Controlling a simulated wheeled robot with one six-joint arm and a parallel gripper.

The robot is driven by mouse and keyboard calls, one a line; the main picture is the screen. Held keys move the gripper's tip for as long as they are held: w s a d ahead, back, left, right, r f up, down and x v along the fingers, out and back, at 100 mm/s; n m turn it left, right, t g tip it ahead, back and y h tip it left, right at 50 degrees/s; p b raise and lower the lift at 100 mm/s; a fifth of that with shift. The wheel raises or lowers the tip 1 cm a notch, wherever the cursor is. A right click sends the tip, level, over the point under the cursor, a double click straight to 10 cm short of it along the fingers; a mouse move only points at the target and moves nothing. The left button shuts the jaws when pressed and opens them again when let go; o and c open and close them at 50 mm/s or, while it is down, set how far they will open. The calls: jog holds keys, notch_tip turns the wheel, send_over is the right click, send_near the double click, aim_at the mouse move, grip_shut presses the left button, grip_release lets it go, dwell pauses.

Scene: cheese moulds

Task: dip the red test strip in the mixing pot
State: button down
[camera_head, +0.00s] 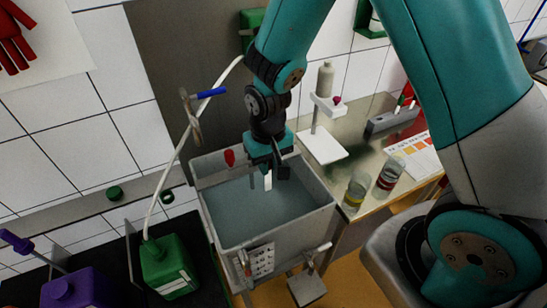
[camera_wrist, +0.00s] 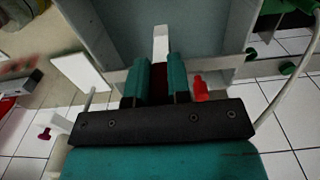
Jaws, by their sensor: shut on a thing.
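My gripper (camera_head: 267,172) points down over the mixing pot, a grey rectangular vat (camera_head: 322,218) of blue-grey liquid. It is shut on the red test strip, whose white end (camera_head: 268,181) hangs below the fingers within the pot's outline. In the wrist view, the strip (camera_wrist: 161,45) sticks out beyond my gripper's two teal fingers (camera_wrist: 160,75), with a dark red part between them. The pot (camera_wrist: 213,45) fills the upper middle there. I cannot tell whether the strip's tip touches the liquid.
A steel bench right of the pot holds two small jars (camera_head: 355,192) (camera_head: 390,173), a white stand (camera_head: 321,147) and a colour chart (camera_head: 412,153). A green canister (camera_head: 168,268) and a purple canister (camera_head: 78,290) stand left. A white hose (camera_head: 176,150) runs beside the pot.

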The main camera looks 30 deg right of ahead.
notch_tip(320, 180, down, 17)
jog(key=b, duration=1.2)
jog(key=shift+f, duration=0.15)
dwell(1.7)
notch_tip(320, 180, up, 18)
jog(key=p, duration=1.4)
jog(key=shift+f, duration=0.2)
